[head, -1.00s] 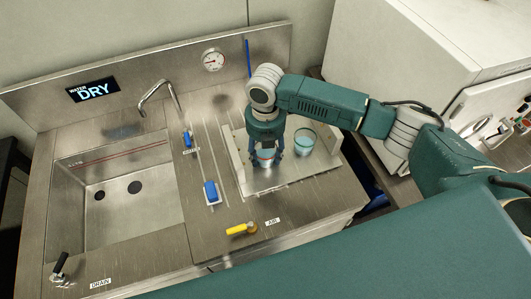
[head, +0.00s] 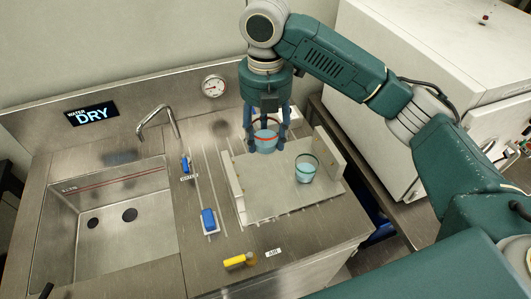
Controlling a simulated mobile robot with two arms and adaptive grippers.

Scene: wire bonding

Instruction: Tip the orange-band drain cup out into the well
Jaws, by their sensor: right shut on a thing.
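The orange-band drain cup (head: 265,143) is a small light-blue cup with an orange-red band near its rim. My right gripper (head: 266,128) points down and is shut on this cup. It holds the cup upright, raised above the pale tray (head: 275,195) on the right of the counter. The well (head: 120,228) is the steel sink basin at the left, with two dark round holes in its floor. It shows no cup in it. My left gripper is not in view.
A second cup with a teal band (head: 306,170) stands on the tray, near its upright end plate (head: 328,150). A faucet (head: 157,118) arches over the sink's back edge.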

